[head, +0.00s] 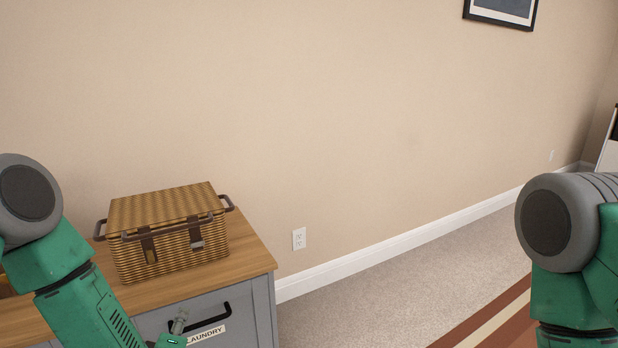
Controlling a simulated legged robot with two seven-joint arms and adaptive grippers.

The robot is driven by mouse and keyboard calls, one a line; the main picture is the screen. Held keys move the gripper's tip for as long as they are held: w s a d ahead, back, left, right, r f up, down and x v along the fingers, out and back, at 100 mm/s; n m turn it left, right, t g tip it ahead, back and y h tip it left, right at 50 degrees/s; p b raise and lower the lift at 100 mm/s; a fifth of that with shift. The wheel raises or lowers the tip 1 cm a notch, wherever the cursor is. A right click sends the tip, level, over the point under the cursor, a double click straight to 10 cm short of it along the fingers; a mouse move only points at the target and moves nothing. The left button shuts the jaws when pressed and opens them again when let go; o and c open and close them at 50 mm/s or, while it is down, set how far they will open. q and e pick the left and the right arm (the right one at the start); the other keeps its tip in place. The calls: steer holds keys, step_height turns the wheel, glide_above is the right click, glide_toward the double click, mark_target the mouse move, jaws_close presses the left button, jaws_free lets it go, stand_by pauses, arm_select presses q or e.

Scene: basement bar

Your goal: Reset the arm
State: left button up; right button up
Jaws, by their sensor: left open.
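My left arm comes in from the left and reaches down in front of a grey cabinet (263,310) with a wooden top. Only a small part of my left gripper (178,326) shows at the bottom edge, in front of the drawer front (150,322) and close to the left end of its black handle (206,323). The gripper is open with nothing seen in it; whether it touches the handle I cannot tell. My right arm shows at the right edge, bent downward, and its gripper is out of the picture.
A closed wicker basket (175,250) with brown handles stands on the cabinet top (250,258), near my left arm. A label reading LAUNDRY (206,335) is below the handle. Beige wall (380,120) behind; carpet (370,285) and a striped rug (490,325) are clear between the arms.

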arm_select(q)
steer(key=s+d+f+m+g+h+p, duration=0.25)
steer(key=s+m+g, duration=0.2)
steer(key=s, duration=0.45)
steer(key=s+d+f+m+g+h+p, duration=0.1)
steer(key=s+d+f+m+g+h, duration=0.15)
steer(key=s+m, duration=0.55)
steer(key=s+a+m+g+p, duration=0.1)
steer(key=s+m+g, duration=0.1)
steer(key=s, duration=0.6)
steer(key=s+a+m+g+y+p, duration=0.1)
steer(key=s+g, duration=0.3)
steer(key=s, duration=0.4)
steer(key=shift+s+a+r+m, duration=0.2)
steer(key=shift+s+a+m, duration=0.25)
steer(key=shift+m, duration=0.3)
arm_select(e)
step_height(320, 180, up, 6)
steer(key=shift+r, duration=0.2)
arm_select(q)
steer(key=shift+w, duration=0.15)
